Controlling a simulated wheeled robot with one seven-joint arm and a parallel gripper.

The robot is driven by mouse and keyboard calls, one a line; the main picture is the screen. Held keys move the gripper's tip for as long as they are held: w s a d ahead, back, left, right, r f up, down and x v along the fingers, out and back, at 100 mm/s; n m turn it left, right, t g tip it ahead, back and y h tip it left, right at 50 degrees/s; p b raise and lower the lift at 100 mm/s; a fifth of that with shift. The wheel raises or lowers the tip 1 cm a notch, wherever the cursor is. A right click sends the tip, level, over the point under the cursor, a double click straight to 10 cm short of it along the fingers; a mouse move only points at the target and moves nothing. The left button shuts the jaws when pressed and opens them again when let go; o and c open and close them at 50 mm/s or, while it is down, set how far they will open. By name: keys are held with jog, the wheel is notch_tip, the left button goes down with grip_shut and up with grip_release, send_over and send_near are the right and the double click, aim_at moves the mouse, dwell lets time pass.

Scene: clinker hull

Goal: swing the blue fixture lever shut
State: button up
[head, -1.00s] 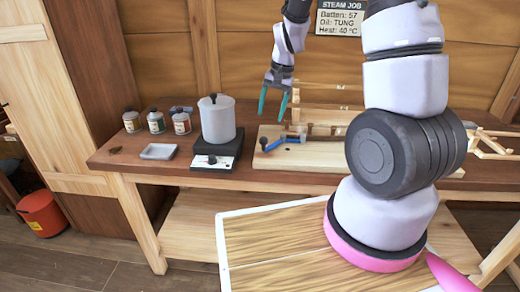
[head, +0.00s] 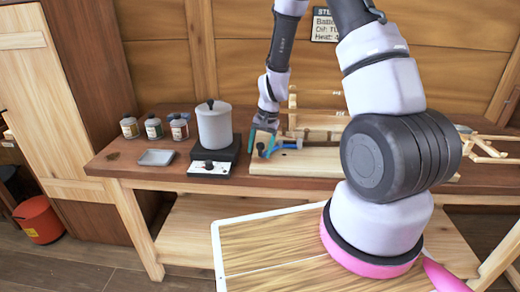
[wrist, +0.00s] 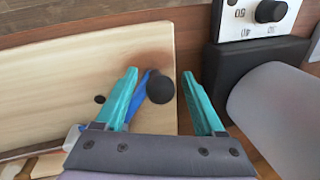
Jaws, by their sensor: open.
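The blue fixture lever (head: 287,147) lies on the pale wooden fixture board (head: 322,162), its black knob (head: 260,146) toward the board's left end. In the wrist view the knob (wrist: 160,89) sits between my two teal fingers, nearer the left one. Part of the blue lever arm (wrist: 142,86) shows between the knob and the left finger, and the rest is hidden behind that finger. My gripper (head: 263,142) is down at the knob with its fingers apart. It also shows in the wrist view (wrist: 160,72). I cannot tell whether a finger touches the lever.
A white pot (head: 214,125) stands on a black heater (head: 214,160) just left of the board, close to my right finger in the wrist view. A grey tray (head: 156,157) and several small bottles (head: 153,127) stand further left. Wooden frame parts (head: 484,146) lie right.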

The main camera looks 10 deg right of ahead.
grip_shut()
jog(key=shift+w+a+r, duration=0.1)
dwell(1.3)
